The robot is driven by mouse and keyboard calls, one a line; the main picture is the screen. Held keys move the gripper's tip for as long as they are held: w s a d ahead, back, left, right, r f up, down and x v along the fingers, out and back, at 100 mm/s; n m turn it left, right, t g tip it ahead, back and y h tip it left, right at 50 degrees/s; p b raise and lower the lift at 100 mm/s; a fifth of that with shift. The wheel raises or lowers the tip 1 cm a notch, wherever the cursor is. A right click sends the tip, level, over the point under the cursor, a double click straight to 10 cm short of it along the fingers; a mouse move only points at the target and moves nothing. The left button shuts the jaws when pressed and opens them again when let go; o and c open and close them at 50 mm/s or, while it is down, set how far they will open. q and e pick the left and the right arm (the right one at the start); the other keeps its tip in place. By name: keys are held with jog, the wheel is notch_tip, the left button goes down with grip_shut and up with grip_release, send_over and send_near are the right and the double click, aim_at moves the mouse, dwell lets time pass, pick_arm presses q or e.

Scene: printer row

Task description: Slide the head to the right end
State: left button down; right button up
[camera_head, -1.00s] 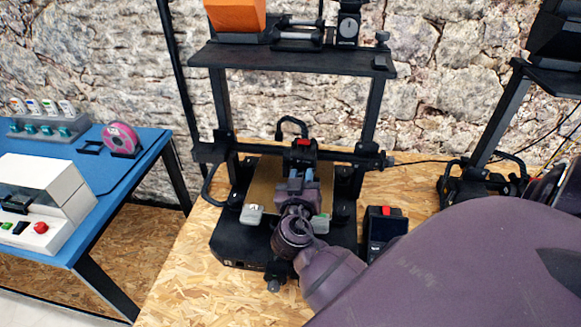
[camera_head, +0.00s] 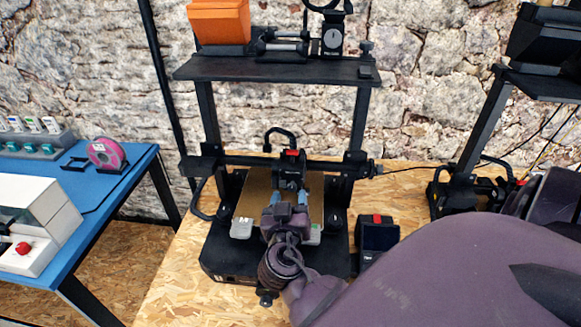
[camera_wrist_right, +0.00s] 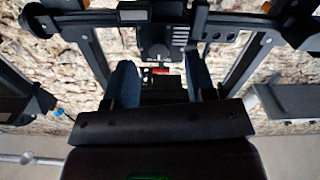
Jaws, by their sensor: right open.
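The print head (camera_head: 291,168), a black block with a red part on top, sits near the middle of the black printer's horizontal rail (camera_head: 238,161). A black cable loop rises behind it. My right gripper (camera_head: 289,196) is open, low in front of the head, with its blue fingers pointing at it. In the right wrist view the fingers (camera_wrist_right: 161,85) stand apart, with the head's dark body and red part (camera_wrist_right: 162,70) between them in the picture. I cannot tell whether they touch it. The left gripper is not in view.
The tan bed (camera_head: 250,195) lies under the head. The printer's right upright (camera_head: 359,122) bounds the rail. A small black box with a red top (camera_head: 377,235) stands right of the base. A second printer (camera_head: 480,135) is farther right. A blue table (camera_head: 110,195) stands left.

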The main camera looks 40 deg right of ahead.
jog(key=b+v, duration=0.1)
jog(key=v, duration=0.6)
jog(key=shift+a, duration=0.1)
